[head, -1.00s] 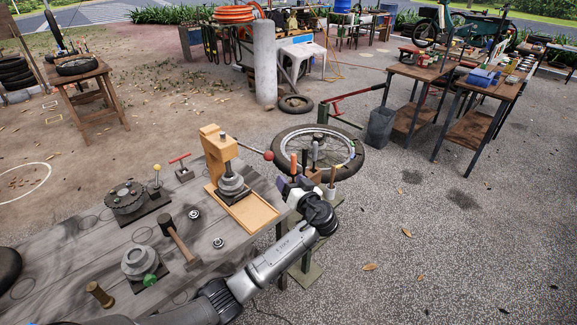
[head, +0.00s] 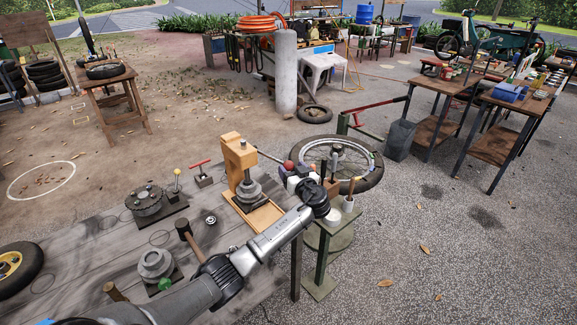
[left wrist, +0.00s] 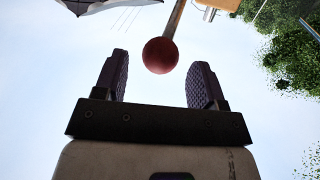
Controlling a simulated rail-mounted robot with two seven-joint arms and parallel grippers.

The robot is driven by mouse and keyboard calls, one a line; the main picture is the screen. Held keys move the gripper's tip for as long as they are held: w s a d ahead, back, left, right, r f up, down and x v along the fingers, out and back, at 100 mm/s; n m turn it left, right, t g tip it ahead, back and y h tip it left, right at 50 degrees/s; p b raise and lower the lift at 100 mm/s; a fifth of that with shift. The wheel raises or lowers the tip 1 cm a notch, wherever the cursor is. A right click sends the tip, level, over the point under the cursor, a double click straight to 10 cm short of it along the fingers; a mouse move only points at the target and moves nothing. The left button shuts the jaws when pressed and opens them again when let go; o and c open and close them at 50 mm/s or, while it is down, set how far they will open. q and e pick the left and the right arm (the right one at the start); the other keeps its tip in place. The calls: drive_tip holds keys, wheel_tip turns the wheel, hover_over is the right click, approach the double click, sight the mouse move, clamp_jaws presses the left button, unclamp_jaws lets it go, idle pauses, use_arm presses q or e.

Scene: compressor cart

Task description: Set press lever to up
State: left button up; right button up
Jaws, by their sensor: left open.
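The press (head: 238,160) has an orange-yellow frame and stands on the grey bench. Its lever (head: 270,156) runs out to the right and slopes slightly down in the head view, ending in a red ball knob (head: 288,165). My left gripper (head: 287,175) is at the knob, its fingers largely hidden in the head view. In the left wrist view, my left gripper (left wrist: 158,78) is open, and the red knob (left wrist: 160,55) shows in the gap between the two dark fingers, with clear space on both sides. The lever rod (left wrist: 174,18) runs up from it. My right gripper is not in view.
The bench (head: 95,250) also bears a mallet (head: 188,240), a round dark fixture (head: 147,200), a red-handled tool (head: 201,174) and a yellow-knobbed lever (head: 177,176). A green stand (head: 335,225) with upright tools is close by my arm. A spoked wheel (head: 365,175) is behind it.

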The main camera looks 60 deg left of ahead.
use_arm(q)
drive_tip(key=shift+w+a, duration=0.2)
drive_tip(key=shift+a, duration=1.35)
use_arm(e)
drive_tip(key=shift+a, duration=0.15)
